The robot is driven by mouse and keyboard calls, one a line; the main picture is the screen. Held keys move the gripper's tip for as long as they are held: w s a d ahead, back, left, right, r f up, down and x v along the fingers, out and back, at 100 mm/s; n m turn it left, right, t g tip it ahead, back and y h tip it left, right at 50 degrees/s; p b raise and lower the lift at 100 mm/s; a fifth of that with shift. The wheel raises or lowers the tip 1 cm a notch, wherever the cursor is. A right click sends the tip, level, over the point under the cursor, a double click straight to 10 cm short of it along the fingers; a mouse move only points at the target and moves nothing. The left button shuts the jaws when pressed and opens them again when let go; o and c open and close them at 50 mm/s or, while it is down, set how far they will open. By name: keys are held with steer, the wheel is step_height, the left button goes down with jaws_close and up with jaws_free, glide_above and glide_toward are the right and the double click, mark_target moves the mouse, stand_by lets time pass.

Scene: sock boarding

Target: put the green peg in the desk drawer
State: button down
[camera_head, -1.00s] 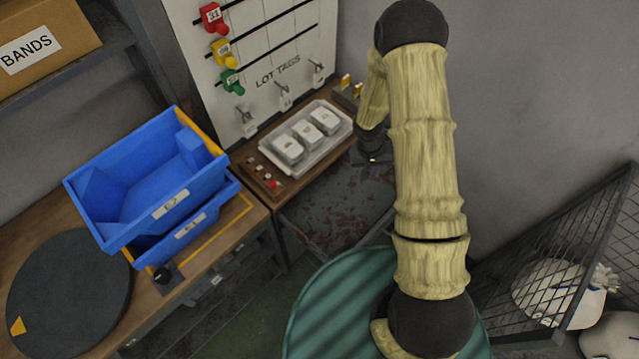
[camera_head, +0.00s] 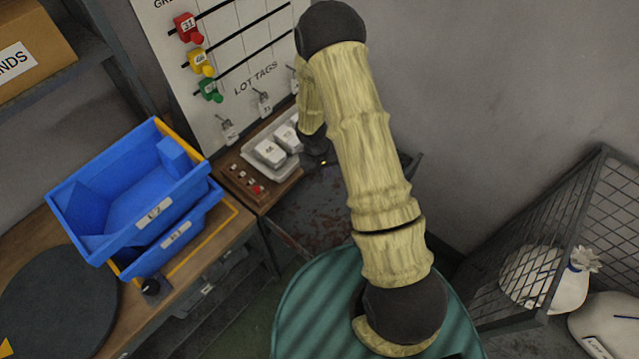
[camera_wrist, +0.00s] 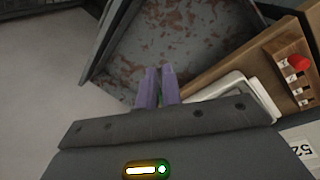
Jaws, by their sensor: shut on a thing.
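A green peg (camera_head: 210,90) with a tag hangs at the lower left of the lot board, below a yellow one and a red one. An open drawer-like tray (camera_head: 318,205) with a rust-speckled floor shows below the desk top; it fills the upper middle of the wrist view (camera_wrist: 185,45). My gripper's purple fingers (camera_wrist: 156,88) are close together and point over this tray. In the head view my arm hides the fingertips.
A white tray of white blocks (camera_head: 270,152) and a panel with a red knob (camera_head: 257,189) sit on the desk left of my wrist. Stacked blue bins (camera_head: 140,195) stand farther left. A wire cage (camera_head: 565,215) with white sacks stands right.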

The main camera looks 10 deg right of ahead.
steer(key=m+g+h+b, duration=0.1)
steer(key=m+h+b, duration=0.1)
steer(key=b, duration=2.8)
glide_above(325, 236)
steer(key=a, duration=0.2)
step_height(325, 236, down, 20)
steer(key=shift+w+d+f+b, duration=0.1)
steer(key=shift+d+f+b, duration=0.2)
steer(key=shift+b, duration=0.15)
steer(key=shift+f, duration=3.1)
steer(key=shift+b, duration=0.3)
steer(key=shift+f, duration=1.85)
